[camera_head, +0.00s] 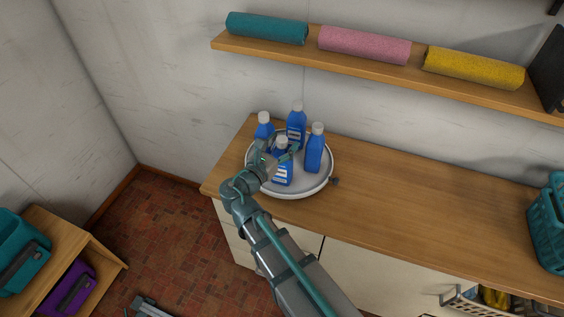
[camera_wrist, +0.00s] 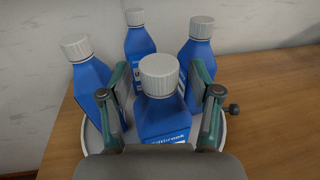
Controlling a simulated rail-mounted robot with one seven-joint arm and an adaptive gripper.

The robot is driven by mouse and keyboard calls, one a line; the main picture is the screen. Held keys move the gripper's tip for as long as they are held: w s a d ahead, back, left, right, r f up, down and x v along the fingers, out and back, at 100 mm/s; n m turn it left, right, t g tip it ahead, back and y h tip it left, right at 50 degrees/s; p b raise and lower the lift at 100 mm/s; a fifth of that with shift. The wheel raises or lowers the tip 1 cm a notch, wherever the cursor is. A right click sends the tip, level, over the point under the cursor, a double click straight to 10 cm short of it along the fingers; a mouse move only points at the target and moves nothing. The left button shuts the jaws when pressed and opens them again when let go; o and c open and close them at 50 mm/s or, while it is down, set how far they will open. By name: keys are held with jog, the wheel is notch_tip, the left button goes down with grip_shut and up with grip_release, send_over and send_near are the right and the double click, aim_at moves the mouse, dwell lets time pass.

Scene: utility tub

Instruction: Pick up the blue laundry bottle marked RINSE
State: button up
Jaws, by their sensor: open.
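Several blue bottles with white caps stand upright on a round pale tray. In the wrist view the nearest bottle (camera_wrist: 163,118) is between my open fingers, its label only partly visible and not clearly readable. Behind it are a left bottle (camera_wrist: 88,80), a back bottle (camera_wrist: 138,45) and a right bottle (camera_wrist: 197,55). I cannot tell which is marked RINSE; the other labels are hidden or cut off. My gripper (camera_head: 276,151) is open around the nearest bottle's upper part, with gaps at the sides in the wrist view.
The round tray (camera_head: 285,194) has a dark knob (camera_head: 334,181) at its right and sits on a wooden counter (camera_head: 400,210). The counter is clear to the right up to a teal basket (camera_head: 548,225). A shelf (camera_head: 390,77) with rolled towels runs along the wall above.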

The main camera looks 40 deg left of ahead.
grip_shut()
jog(key=shift+r, duration=0.15)
dwell(0.6)
